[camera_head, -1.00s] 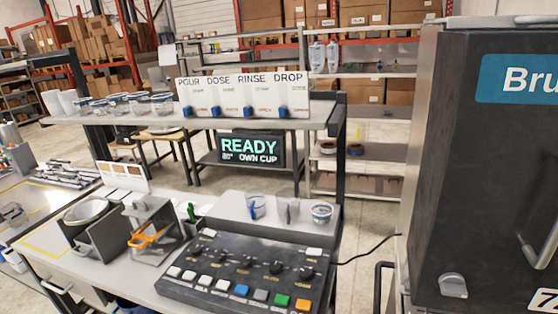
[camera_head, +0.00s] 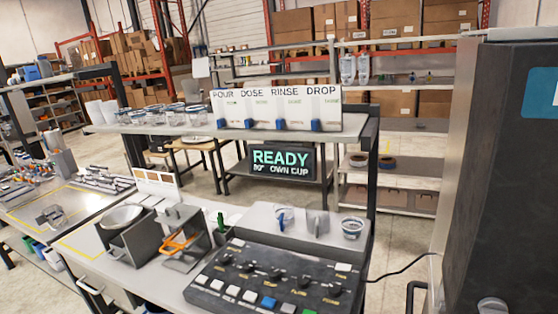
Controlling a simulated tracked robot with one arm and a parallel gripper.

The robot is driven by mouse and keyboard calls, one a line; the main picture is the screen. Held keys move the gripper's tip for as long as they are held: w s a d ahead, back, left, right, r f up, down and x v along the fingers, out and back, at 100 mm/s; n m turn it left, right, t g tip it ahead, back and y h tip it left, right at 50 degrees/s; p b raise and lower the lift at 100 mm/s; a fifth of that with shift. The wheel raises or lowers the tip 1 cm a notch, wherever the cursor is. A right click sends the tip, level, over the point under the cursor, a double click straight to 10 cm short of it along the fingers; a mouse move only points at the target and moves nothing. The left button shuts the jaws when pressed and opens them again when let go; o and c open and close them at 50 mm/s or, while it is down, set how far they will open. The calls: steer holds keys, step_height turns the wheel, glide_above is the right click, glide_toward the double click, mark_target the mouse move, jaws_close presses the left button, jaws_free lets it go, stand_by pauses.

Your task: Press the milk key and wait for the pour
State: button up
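A dark control panel (camera_head: 262,268) with a row of knobs and a row of keys lies on the bench at lower centre. Several white keys (camera_head: 231,290) stand left of a blue key (camera_head: 268,302) and a grey key (camera_head: 288,308). The panel's lower right corner is cut off by the frame edge. The key labels are too small to read, so I cannot tell which is milk. A display (camera_head: 282,160) above the panel reads "READY" and "OWN CUP". My gripper is not in view.
White dispensers (camera_head: 275,103) marked POUR, DOSE, RINSE and DROP stand on a shelf (camera_head: 240,130). Small cups (camera_head: 352,228) stand behind the panel. A metal stand with an orange handle (camera_head: 178,244) is at its left. A large dark machine (camera_head: 505,180) fills the right side.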

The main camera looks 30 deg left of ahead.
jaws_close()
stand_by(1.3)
